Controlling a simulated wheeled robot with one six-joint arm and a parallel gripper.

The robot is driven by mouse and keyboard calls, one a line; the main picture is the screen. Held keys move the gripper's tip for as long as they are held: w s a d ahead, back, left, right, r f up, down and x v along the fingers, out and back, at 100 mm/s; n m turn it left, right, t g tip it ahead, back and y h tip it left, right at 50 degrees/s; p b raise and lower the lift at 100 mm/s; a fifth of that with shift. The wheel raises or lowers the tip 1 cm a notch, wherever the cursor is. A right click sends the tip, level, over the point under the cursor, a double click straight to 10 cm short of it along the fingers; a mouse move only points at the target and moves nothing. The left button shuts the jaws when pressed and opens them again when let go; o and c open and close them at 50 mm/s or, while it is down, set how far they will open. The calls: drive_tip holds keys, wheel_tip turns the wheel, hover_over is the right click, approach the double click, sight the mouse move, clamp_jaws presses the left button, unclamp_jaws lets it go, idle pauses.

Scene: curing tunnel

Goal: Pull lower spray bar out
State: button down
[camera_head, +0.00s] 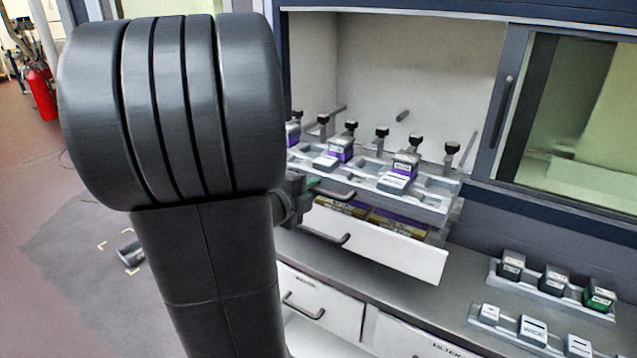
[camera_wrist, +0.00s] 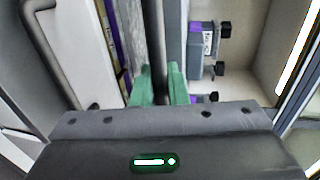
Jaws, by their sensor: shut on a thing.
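The lower spray bar (camera_head: 420,203) is a grey bar carrying several black-knobbed blocks, some with purple bands. It sticks out from the tunnel opening above a white drawer. A dark handle (camera_head: 338,193) shows at its front, partly hidden by my arm. My gripper's green fingers (camera_wrist: 160,90) are shut on a dark bar (camera_wrist: 159,45) in the wrist view, which looks like this handle. Grey bar surfaces stand on both sides of it. In the head view my gripper is mostly hidden behind my arm, with only a little green (camera_head: 312,183) showing.
The white drawer (camera_head: 385,243) below is open, with purple and yellow boxes inside. A sliding window (camera_head: 575,125) covers the tunnel's right side. Racks of small blocks (camera_head: 550,285) stand on the counter at right. A red extinguisher (camera_head: 42,92) stands far left; the left floor is mostly clear.

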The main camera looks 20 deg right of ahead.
drive_tip(key=shift+s+a, duration=0.3)
drive_tip(key=c, duration=1.8)
unclamp_jaws()
drive_tip(key=b+v, duration=0.1)
drive_tip(key=v, duration=1.2)
drive_tip(key=shift+s+a+r, duration=0.1)
drive_tip(key=shift+s+a, duration=0.15)
drive_tip(key=shift+a, duration=0.05)
drive_tip(key=shift+w+d, duration=0.1)
drive_tip(key=p+x, duration=0.1)
drive_tip(key=x, duration=1.2)
drive_tip(key=shift+w+d, duration=0.25)
